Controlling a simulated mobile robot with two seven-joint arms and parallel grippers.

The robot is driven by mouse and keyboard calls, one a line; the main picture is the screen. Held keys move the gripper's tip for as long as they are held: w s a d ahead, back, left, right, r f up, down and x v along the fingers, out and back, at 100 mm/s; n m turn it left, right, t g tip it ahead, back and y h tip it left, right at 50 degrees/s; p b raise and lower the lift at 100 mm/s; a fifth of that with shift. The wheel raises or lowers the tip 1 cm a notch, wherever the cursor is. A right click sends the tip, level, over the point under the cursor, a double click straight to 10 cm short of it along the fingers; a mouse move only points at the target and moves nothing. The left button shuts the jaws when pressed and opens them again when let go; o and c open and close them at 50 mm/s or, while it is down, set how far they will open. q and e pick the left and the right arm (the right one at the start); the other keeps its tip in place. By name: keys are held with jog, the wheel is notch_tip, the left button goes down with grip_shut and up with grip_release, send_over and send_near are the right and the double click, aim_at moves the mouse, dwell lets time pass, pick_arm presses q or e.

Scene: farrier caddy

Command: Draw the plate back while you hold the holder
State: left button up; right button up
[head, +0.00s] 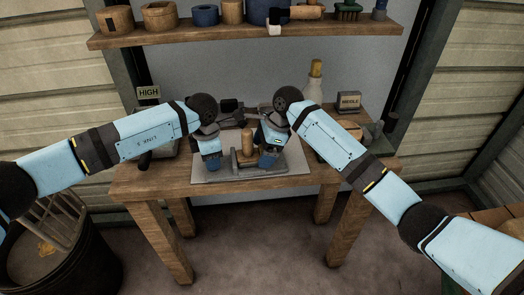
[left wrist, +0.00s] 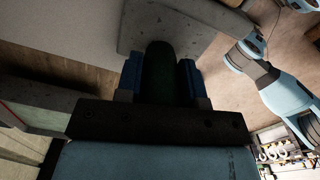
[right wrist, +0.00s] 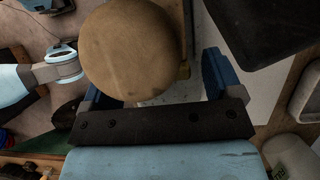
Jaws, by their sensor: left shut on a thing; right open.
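A grey metal base (head: 272,169) lies on a pale sheet on the bench, with an upright wooden knob (head: 248,142) on it; I cannot tell for sure which part is the plate and which the holder. My left gripper (head: 210,168) is shut on a dark green grip (left wrist: 160,75) at the base's left end; a grey flat piece (left wrist: 185,28) shows beyond it in the left wrist view. My right gripper (head: 266,162) is open, right beside the knob. In the right wrist view the round knob top (right wrist: 130,50) covers the left finger's tip, and contact cannot be told.
The pale sheet (head: 295,166) covers the bench's front middle. A bottle (head: 313,88) and a small labelled block (head: 348,101) stand behind on the right, a "HIGH" sign (head: 149,92) at back left. A shelf (head: 240,35) with pots runs above. A dark bin (head: 65,250) stands left.

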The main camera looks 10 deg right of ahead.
jog(key=shift+a+f, duration=0.15)
jog(key=shift+f, duration=0.25)
jog(key=c, duration=1.3)
jog(key=shift+d, duration=1.5)
jog(key=o, duration=1.3)
jog(key=shift+r, duration=0.1)
jog(key=v, duration=1.2)
